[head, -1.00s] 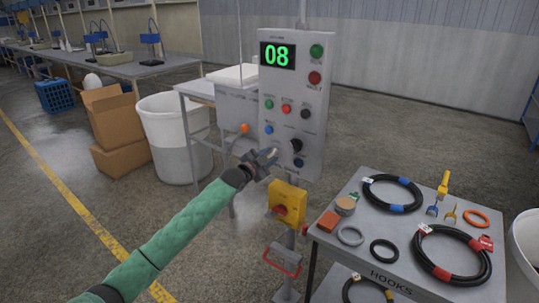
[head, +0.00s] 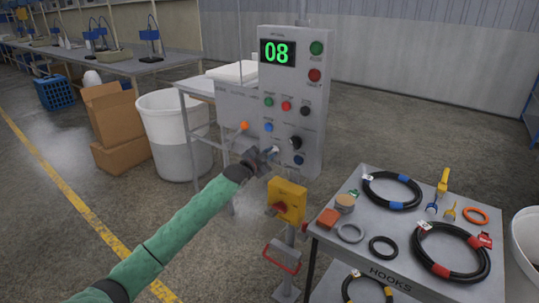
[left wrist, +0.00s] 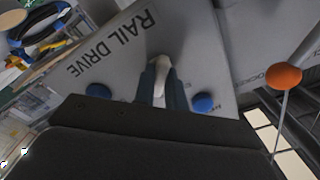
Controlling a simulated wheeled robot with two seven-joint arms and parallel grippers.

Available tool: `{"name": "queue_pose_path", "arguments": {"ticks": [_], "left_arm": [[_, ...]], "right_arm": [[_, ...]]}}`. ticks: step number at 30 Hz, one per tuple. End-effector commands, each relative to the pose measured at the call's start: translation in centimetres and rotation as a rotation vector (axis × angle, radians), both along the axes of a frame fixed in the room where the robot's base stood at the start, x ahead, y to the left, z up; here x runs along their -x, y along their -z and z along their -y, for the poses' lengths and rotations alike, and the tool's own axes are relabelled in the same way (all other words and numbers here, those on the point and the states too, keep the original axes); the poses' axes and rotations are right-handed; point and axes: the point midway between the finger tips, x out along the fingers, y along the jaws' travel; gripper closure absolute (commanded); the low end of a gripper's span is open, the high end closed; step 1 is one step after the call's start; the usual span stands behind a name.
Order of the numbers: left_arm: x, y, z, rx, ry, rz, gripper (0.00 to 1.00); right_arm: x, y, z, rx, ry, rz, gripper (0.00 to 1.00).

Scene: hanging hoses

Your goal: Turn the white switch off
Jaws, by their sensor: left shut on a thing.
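The grey control panel (head: 312,120) stands upright on a post, with a green 08 display. In the left wrist view, the white switch (left wrist: 159,76) sticks out of the panel near the RAIL DRIVE lettering. My left gripper (left wrist: 163,82) has its two dark fingers on either side of the white switch and is shut on it. My right gripper is in neither view.
Blue buttons (left wrist: 203,103) and (left wrist: 99,91) flank the fingers in the left wrist view. An orange knob (head: 244,126) is to their left in the head view. A yellow box with a red knob (head: 288,199) is below. A table of hoses (head: 355,252) stands at right.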

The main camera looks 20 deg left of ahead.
Motion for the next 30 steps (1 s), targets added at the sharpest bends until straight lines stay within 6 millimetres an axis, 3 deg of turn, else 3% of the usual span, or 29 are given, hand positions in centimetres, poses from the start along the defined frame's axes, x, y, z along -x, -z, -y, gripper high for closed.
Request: {"name": "queue_pose_path", "arguments": {"ticks": [16, 30], "left_arm": [[0.0, 0.2, 0.1, 0.373, 0.000, -0.137, 1.00], [0.1, 0.2, 0.1, 0.656, 0.000, -0.239, 1.00]], "right_arm": [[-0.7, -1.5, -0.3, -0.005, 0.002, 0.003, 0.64], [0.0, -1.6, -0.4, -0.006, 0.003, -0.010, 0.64]]}}
